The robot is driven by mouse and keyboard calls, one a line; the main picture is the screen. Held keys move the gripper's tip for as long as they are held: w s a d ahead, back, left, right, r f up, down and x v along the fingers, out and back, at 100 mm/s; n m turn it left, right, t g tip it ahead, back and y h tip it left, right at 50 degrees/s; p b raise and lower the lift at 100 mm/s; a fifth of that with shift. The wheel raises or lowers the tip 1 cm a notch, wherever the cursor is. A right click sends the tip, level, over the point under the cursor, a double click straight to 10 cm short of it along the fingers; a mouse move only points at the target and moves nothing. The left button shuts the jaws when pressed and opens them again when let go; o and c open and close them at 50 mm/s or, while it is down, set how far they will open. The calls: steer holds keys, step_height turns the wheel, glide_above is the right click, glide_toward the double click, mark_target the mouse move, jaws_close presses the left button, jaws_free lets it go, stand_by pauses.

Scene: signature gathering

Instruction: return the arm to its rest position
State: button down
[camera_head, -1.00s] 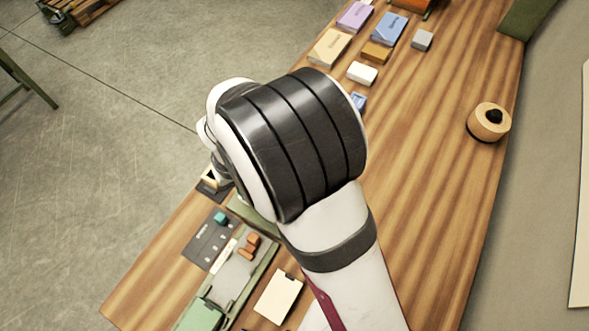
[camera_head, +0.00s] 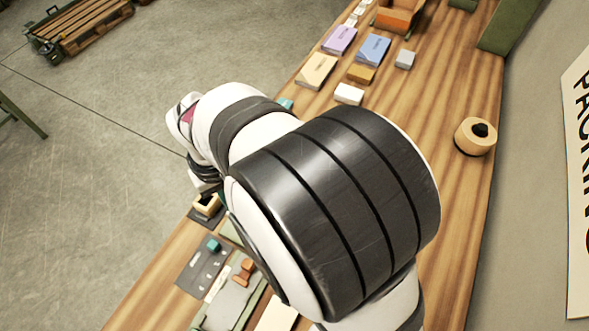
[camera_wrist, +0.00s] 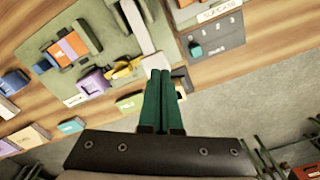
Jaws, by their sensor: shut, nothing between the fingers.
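My gripper (camera_wrist: 165,78) shows in the wrist view with its two dark green fingers side by side and touching, shut and empty. The fingers point toward the wooden workbench from above, over its edge. In the head view my large white and black arm links fill the middle, reaching left across the bench, and the fingers cannot be made out there. The wooden workbench (camera_head: 440,130) runs from the lower left to the upper right in the head view.
A dark card with a teal cube (camera_head: 213,245) and small orange-brown pieces (camera_head: 243,272) lie lower left. Coloured boxes, including a blue one (camera_head: 371,49), stand at the far end. A round wooden holder (camera_head: 475,137) is at right. A pallet (camera_head: 85,28) lies on the floor.

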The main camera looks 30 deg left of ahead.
steer(key=shift+r, duration=0.5)
steer(key=shift+w+d+r, duration=0.15)
steer(key=shift+w+d, duration=0.05)
steer(key=shift+d, duration=0.1)
steer(key=w+d+r+m, duration=0.1)
steer(key=d+r+m, duration=0.25)
steer(key=d, duration=0.45)
steer(key=d+r+m+y, duration=0.15)
steer(key=d+m, duration=0.25)
steer(key=d, duration=0.4)
steer(key=w+d+r+m+h, duration=0.1)
steer(key=d+r+m, duration=0.25)
steer(key=d, duration=0.45)
steer(key=s+d+f+m+y, duration=0.1)
steer(key=s+d+m, duration=0.5)
steer(key=s+d, duration=0.1)
steer(key=shift+s+m, duration=0.15)
steer(key=shift+m, duration=0.15)
steer(key=shift+f, duration=0.1)
